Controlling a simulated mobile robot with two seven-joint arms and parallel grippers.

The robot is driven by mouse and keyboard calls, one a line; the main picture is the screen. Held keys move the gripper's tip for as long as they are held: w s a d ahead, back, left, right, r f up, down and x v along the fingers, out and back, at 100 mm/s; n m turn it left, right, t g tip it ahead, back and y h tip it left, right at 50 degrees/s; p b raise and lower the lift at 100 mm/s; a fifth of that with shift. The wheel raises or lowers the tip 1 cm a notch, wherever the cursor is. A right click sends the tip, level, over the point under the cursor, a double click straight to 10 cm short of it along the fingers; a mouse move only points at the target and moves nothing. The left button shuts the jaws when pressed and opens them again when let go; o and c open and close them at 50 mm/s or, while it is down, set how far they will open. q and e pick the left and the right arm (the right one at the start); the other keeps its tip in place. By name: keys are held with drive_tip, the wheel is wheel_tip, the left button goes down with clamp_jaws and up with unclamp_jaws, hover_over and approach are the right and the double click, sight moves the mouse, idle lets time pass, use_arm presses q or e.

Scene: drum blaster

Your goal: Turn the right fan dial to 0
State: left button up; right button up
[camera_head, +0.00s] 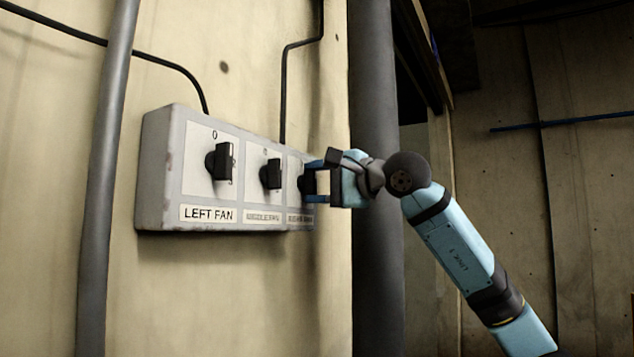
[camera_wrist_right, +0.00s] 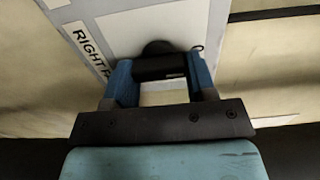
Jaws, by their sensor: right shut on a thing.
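The grey control box (camera_head: 165,170) is fixed to the wall and carries a row of three black dials. The right fan dial (camera_head: 307,181) is the rightmost one. It also shows in the right wrist view (camera_wrist_right: 160,67), next to the label that begins "RIGHT F" (camera_wrist_right: 88,48). My right gripper (camera_head: 317,182) reaches it from the right, and its two blue fingers (camera_wrist_right: 160,80) are shut on the dial's black handle from both sides. The gripper hides part of the dial, and its number marks cannot be read. My left gripper is not in view.
The left fan dial (camera_head: 221,161) and the middle dial (camera_head: 271,174) sit to the left on the same box. A thick grey pipe (camera_head: 375,270) stands behind my right gripper, and a thinner pipe (camera_head: 104,180) stands left of the box. Black cables run above the box.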

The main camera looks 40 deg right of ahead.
drive_tip(key=o, duration=0.9)
drive_tip(key=shift+o, duration=0.2)
drive_tip(key=b+v, duration=0.3)
drive_tip(key=v, duration=1.1)
drive_tip(key=shift+b, duration=0.4)
drive_tip(key=shift+w, duration=0.1)
